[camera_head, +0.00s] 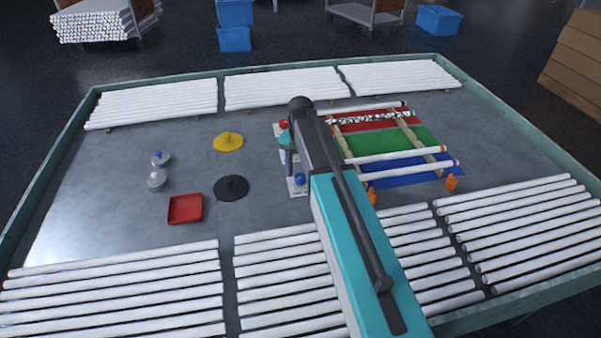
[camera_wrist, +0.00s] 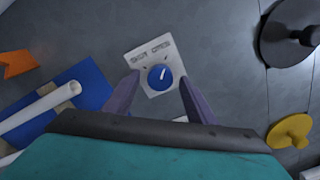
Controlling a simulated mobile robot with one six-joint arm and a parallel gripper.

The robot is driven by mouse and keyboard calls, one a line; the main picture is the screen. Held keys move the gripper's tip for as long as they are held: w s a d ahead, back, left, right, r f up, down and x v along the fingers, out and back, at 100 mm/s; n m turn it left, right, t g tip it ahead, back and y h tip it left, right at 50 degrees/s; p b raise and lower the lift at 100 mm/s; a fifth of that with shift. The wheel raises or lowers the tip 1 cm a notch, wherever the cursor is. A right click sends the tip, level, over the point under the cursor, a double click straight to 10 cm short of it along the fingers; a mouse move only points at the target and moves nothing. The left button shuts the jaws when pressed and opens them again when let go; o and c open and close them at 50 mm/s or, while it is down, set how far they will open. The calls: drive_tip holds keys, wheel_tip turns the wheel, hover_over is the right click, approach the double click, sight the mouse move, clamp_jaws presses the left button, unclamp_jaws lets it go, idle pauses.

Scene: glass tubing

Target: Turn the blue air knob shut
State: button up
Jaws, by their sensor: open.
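The blue air knob (camera_wrist: 161,78) sits on a white plate (camera_wrist: 146,56) with dark lettering that seems to read SHUT and OPEN. Its white pointer line leans slightly right of straight up in the wrist view, toward the right-hand word. In the head view the knob (camera_head: 300,180) is just left of my arm. My gripper (camera_wrist: 159,79) is open and empty. In the wrist view its two purple fingers appear on either side of the knob, with gaps; their height above it is hard to tell. In the head view my arm hides part of the gripper.
A red knob (camera_head: 284,124) sits farther back. A black disc (camera_head: 231,187), yellow disc (camera_head: 228,141) and red tray (camera_head: 186,209) lie left. White tubes rest on a rack (camera_head: 404,133) at right, over coloured mats. Orange pieces (camera_head: 451,182) stand nearby. Tube rows line the table's front and back.

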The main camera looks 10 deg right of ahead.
drive_tip(key=shift+f, duration=0.35)
drive_tip(key=c, duration=1)
drive_tip(key=shift+c, duration=0.2)
